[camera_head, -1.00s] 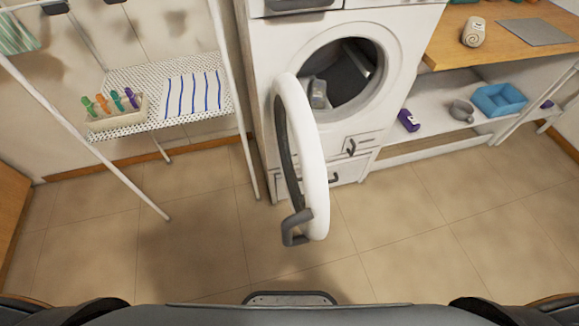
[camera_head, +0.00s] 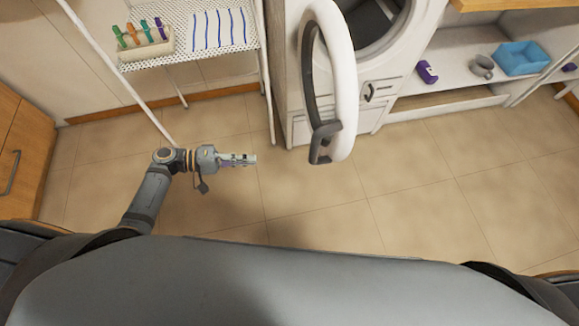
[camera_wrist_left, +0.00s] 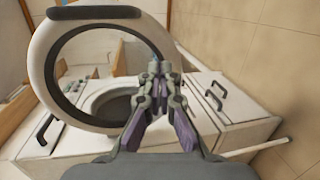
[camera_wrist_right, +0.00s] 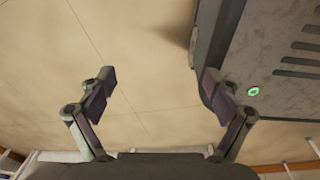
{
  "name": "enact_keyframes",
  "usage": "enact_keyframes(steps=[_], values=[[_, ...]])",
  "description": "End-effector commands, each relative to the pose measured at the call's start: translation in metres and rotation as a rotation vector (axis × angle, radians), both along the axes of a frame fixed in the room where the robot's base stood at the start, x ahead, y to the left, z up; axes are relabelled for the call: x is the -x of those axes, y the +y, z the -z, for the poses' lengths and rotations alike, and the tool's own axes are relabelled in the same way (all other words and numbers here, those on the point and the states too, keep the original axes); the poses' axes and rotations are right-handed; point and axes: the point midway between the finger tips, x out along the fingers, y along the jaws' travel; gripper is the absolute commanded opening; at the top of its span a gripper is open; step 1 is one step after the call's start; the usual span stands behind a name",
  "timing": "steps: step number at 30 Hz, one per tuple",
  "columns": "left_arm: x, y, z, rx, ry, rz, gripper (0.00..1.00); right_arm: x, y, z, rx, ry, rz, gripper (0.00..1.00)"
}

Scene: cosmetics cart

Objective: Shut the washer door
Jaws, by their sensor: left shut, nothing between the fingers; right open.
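The white washer (camera_head: 290,90) stands at the top middle of the head view. Its round door (camera_head: 345,85) is swung wide open toward me, with a grey handle (camera_head: 325,142) at its low free edge. In the left wrist view the door ring (camera_wrist_left: 42,60) fills the upper left, with the drum opening (camera_wrist_left: 108,105) behind it. My left gripper (camera_head: 250,159) is shut and empty, left of the handle and apart from it; it also shows in the left wrist view (camera_wrist_left: 158,75). My right gripper (camera_wrist_right: 158,85) is open and empty in the right wrist view, over the floor.
A drying rack (camera_head: 190,48) with a peg box (camera_head: 147,45) stands left of the washer. A shelf (camera_head: 455,75) with a blue basket (camera_head: 520,58) and a purple bottle (camera_head: 427,72) is on the right. A wooden cabinet (camera_head: 25,150) is at far left. The tiled floor between is clear.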

Motion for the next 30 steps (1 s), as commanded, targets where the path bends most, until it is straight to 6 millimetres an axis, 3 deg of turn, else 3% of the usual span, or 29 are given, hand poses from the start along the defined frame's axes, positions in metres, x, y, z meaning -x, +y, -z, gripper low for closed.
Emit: enact_keyframes(steps=[1,3,6,14,30], values=[[0.001,-0.004,-0.028,0.065,-0.04,0.041,0.0,-0.002,-0.001,0.0,0.001,-0.003,0.0,0.9],[0.005,-0.007,-0.056,0.135,-0.079,0.087,0.0,-0.004,-0.001,0.0,0.002,-0.006,0.0,0.9],[0.009,-0.008,-0.073,0.18,-0.103,0.114,0.0,-0.011,-0.003,0.0,0.004,-0.016,-0.002,0.9],[0.007,-0.024,-0.076,0.187,-0.105,0.114,0.0,-0.026,-0.009,-0.006,0.011,-0.04,-0.005,0.9],[-0.005,-0.13,-0.076,0.186,-0.101,0.111,0.0,-0.014,-0.008,-0.025,0.009,-0.021,-0.004,0.9]])
